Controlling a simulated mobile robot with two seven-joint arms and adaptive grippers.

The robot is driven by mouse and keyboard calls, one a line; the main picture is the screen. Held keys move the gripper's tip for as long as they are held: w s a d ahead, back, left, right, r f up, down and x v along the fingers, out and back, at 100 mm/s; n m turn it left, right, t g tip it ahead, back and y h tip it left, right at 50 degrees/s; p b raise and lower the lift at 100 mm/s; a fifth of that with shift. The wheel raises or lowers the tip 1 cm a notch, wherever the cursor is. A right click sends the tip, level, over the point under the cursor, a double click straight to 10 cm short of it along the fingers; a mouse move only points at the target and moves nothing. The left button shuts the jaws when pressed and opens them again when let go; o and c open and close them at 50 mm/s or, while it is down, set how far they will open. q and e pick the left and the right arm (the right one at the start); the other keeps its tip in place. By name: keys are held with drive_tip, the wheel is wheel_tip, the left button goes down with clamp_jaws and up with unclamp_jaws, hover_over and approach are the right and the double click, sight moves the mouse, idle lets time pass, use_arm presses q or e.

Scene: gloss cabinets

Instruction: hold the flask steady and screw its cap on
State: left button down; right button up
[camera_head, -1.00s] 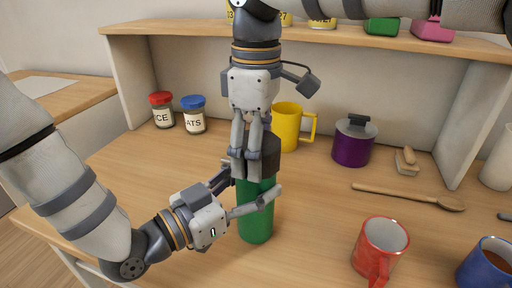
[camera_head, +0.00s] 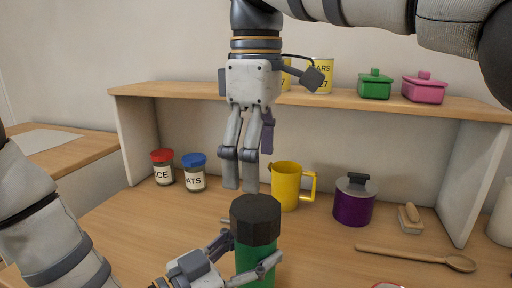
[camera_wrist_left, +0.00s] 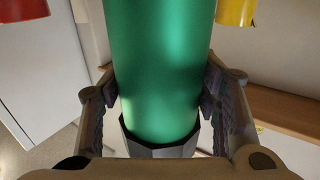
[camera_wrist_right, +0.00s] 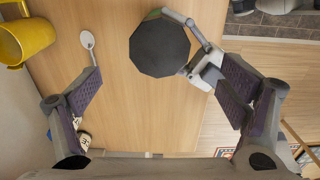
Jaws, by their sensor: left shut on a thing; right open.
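The green flask (camera_head: 252,264) stands upright on the wooden counter. A dark faceted cap (camera_head: 256,216) sits on its top; how tight it is cannot be told. My left gripper (camera_head: 248,252) is shut on the flask body from the side. The left wrist view shows the green body (camera_wrist_left: 160,65) between both fingers and the cap's edge (camera_wrist_left: 160,149) below. My right gripper (camera_head: 240,188) is open and empty, pointing down above and slightly left of the cap in the head view. The right wrist view shows the cap (camera_wrist_right: 159,49) from above, clear of the right fingers.
A yellow mug (camera_head: 285,187) and purple pot (camera_head: 353,203) stand behind the flask. Red-lidded (camera_head: 163,167) and blue-lidded (camera_head: 194,173) jars are at left. A brush (camera_head: 410,219) and wooden spoon (camera_head: 415,256) lie right. A shelf (camera_head: 420,104) with tins and dishes spans the back.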

use_arm(q)
drive_tip(key=shift+c, duration=2.4)
unclamp_jaws()
use_arm(e)
wheel_tip(320, 180, up, 2)
drive_tip(key=shift+r, duration=0.2)
use_arm(q)
drive_tip(key=v, duration=1.2)
